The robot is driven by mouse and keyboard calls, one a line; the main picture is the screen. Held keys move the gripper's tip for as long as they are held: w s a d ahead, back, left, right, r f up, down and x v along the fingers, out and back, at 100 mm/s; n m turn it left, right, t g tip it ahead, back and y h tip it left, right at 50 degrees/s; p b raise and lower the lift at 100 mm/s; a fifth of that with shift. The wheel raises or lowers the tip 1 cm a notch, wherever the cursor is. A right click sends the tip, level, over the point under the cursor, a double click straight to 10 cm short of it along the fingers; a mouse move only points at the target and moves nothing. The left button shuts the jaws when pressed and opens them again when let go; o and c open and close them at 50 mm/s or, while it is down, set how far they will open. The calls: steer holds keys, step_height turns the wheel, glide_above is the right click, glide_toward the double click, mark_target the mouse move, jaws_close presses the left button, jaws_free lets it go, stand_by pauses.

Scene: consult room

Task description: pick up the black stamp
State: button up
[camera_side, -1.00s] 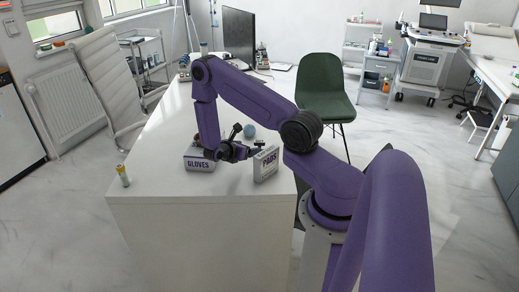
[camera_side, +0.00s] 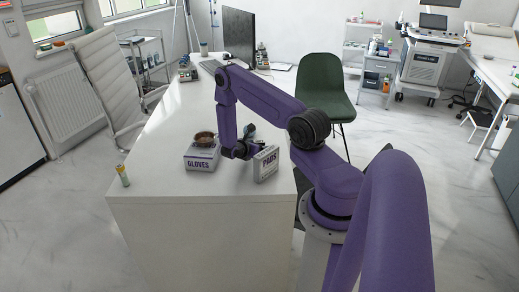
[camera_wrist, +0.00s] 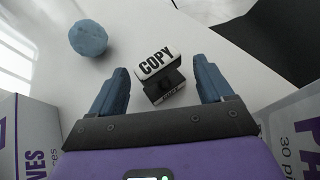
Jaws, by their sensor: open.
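The black stamp (camera_wrist: 172,88) has a white label reading COPY. In the wrist view it is on the white desk, ahead of my gripper (camera_wrist: 161,68) and in the gap between the two blue-grey fingers. The fingers are apart and hold nothing. In the side view my gripper (camera_side: 243,151) is low over the desk, between the gloves box and the pads box. I cannot make out the stamp in the side view.
The GLOVES box (camera_side: 201,163) stands left of my gripper with a brown round thing (camera_side: 203,139) on top. The PADS box (camera_side: 266,163) stands close on the right. A blue ball (camera_wrist: 88,38) lies beyond the left finger.

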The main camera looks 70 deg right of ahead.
steer(key=c, duration=1.1)
steer(key=shift+r, duration=0.2)
